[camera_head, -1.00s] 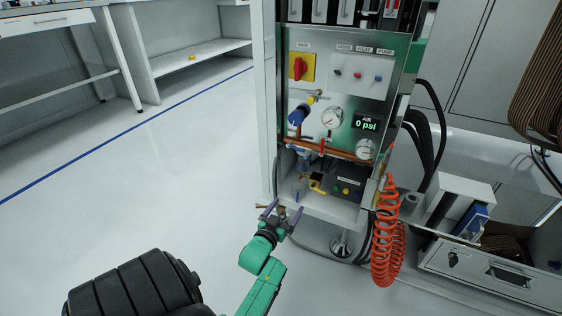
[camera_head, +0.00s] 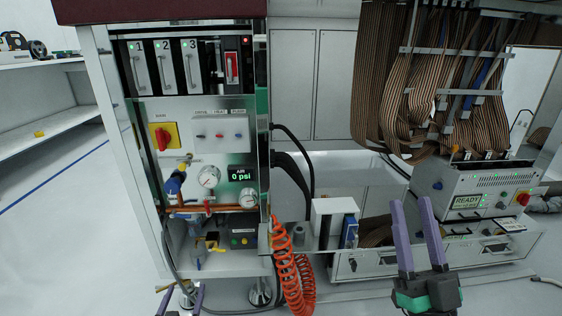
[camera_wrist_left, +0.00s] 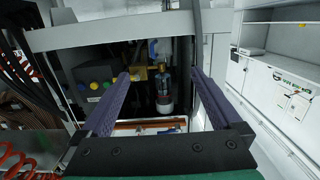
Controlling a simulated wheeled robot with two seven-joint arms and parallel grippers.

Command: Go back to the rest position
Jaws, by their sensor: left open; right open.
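My left gripper (camera_head: 182,292) shows only as purple fingertips at the bottom edge of the head view, in front of the test cabinet's lower bay (camera_head: 222,258). In the left wrist view its fingers (camera_wrist_left: 162,85) stand wide apart with nothing held.
A red coiled hose (camera_head: 288,268) hangs at the cabinet's right side. A gauge panel reads 0 psi (camera_head: 242,174). A tester labelled READY (camera_head: 470,190) and brown ribbon cables (camera_head: 385,80) stand at right. Pale floor (camera_head: 60,235) is clear at left.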

